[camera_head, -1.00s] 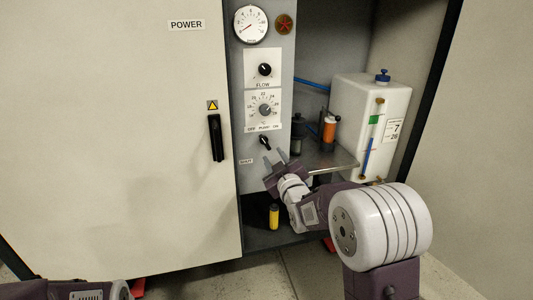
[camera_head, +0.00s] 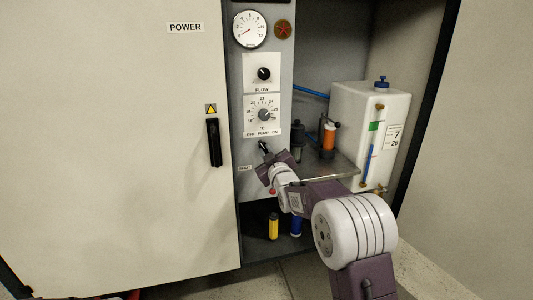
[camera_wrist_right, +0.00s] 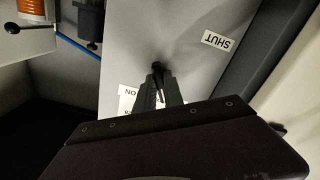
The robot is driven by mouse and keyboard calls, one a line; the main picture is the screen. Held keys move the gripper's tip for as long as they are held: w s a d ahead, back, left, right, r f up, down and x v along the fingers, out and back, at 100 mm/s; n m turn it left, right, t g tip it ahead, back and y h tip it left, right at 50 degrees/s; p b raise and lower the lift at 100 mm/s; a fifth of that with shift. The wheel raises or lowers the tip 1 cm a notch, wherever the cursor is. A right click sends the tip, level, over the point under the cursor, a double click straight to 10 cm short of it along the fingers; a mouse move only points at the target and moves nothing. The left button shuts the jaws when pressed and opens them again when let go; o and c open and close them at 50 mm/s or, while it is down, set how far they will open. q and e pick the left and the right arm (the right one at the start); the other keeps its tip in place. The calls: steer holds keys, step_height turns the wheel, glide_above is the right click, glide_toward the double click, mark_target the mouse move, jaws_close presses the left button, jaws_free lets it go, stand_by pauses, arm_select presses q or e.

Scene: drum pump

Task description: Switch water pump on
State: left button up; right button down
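The pump switch (camera_head: 263,146) is a small black lever under the OFF PUMP ON label (camera_head: 263,134) on the grey control panel. My right gripper (camera_head: 268,159) is at the lever, reaching up from the lower right. In the right wrist view the fingers (camera_wrist_right: 160,92) stand close together on either side of the black switch (camera_wrist_right: 157,68), with a narrow gap between them. They look shut on it, though the contact is partly hidden. Part of the ON label (camera_wrist_right: 128,92) shows beside the fingers. My left gripper is out of view.
A dial (camera_head: 264,115), a flow knob (camera_head: 264,73) and a gauge (camera_head: 249,29) sit above the switch. A cabinet door (camera_head: 110,130) is on the left. A metal shelf (camera_head: 335,165) and a white tank (camera_head: 350,110) are right of the panel. A yellow cylinder (camera_head: 273,226) stands below.

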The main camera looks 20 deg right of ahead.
stand_by(0.3)
steer(key=m+p, duration=0.2)
steer(key=m, duration=0.4)
steer(key=shift+a, duration=0.15)
steer(key=m+p, duration=0.1)
steer(key=m, duration=0.4)
steer(key=shift+a+m, duration=0.1)
steer(key=shift+m, duration=0.5)
steer(key=c, duration=1.4)
jaws_free()
steer(key=shift+c, duration=0.2)
